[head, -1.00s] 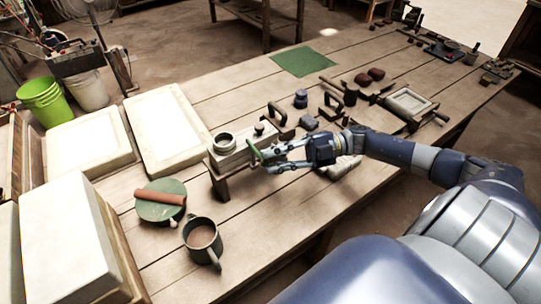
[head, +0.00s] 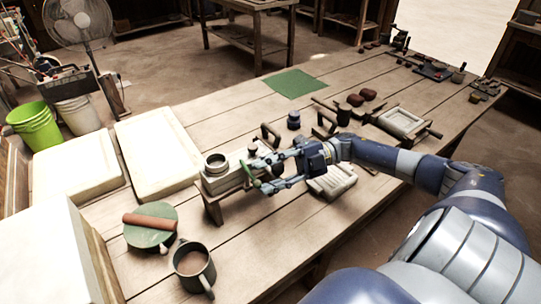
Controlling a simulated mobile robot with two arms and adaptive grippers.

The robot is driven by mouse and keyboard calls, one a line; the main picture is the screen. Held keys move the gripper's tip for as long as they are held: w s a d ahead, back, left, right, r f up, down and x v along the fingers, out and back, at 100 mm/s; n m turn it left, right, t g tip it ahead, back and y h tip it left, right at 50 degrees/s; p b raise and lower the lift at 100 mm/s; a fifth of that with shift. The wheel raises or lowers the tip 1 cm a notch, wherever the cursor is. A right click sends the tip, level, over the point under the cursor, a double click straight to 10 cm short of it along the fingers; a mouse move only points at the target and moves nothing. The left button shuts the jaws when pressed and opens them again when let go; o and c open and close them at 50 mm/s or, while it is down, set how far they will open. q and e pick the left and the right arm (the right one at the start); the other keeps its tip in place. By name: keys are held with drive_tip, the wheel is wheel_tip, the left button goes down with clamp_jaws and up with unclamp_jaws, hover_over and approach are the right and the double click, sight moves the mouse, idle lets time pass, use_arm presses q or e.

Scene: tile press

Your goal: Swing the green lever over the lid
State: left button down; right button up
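The press (head: 228,181) is a pale block on a wooden stand, with a round metal collar (head: 216,164) at its left end and a dark knob at its right. The green lever (head: 249,174) slants down across its near right side. My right gripper (head: 259,177) reaches in from the right, its fingers apart, one above and one below the lever's lower part. Whether a finger touches the lever is too small to tell. I cannot make out a separate lid. My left gripper is out of view.
A green disc with a brown roller (head: 151,220) and a brown-filled mug (head: 193,267) stand in front left of the press. White slabs (head: 158,157) lie behind left. A ribbed pale block (head: 333,182) lies beneath my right wrist. The tabletop around the green mat (head: 296,84) is mostly clear.

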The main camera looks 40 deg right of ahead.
drive_tip(key=v, duration=1.2)
